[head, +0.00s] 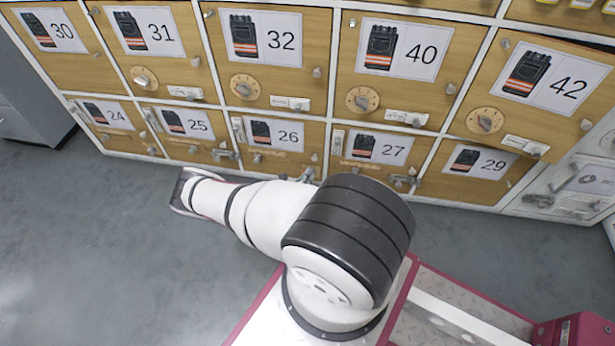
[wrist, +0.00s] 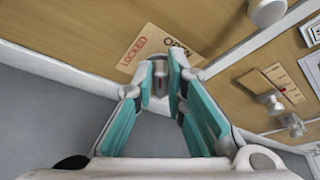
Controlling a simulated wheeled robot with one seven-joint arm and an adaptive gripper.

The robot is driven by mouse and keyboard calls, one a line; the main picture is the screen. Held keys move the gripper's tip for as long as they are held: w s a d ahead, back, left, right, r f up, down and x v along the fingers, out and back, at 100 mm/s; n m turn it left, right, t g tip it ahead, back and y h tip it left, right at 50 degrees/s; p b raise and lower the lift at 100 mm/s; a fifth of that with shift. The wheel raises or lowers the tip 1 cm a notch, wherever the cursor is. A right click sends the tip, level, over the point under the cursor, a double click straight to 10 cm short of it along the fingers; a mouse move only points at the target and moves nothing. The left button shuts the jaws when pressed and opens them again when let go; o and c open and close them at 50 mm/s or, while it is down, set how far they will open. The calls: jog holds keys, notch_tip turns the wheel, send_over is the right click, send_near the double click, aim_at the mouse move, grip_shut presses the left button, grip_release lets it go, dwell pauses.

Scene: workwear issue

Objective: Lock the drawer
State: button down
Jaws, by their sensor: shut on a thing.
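In the wrist view, my gripper (wrist: 158,72) has its two teal-padded fingers closed around a small grey metal knob (wrist: 158,82) on a wooden drawer front (wrist: 75,28). A tan label (wrist: 150,50) just beyond the fingertips reads LOCKED in red on the left and OPEN in dark letters on the right. The fingers hide much of the knob, so I cannot tell which word it points to. The drawer's number is out of the wrist view. In the head view my gripper cannot be made out.
A wall of numbered wooden compartments (head: 280,85) fills the back, with round dials above and small latches such as the one at 25 (head: 222,155) below. Another knob (wrist: 270,100) and label sit to the right in the wrist view. Grey floor (head: 110,250) is clear on the left.

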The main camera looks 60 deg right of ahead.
jog(key=n, duration=0.1)
jog(key=n+g+h, duration=0.1)
jog(key=n, duration=0.1)
jog(key=f+n+h, duration=0.1)
jog(key=shift+w+a+n+g, duration=0.15)
jog(key=shift+w+n+g, duration=0.15)
jog(key=shift+w, duration=0.1)
dwell(0.4)
jog(key=c, duration=1.6)
grip_release()
jog(key=a+r, duration=0.1)
jog(key=a, duration=1.1)
jog(key=shift+s+r, duration=0.15)
jog(key=shift+r, duration=0.15)
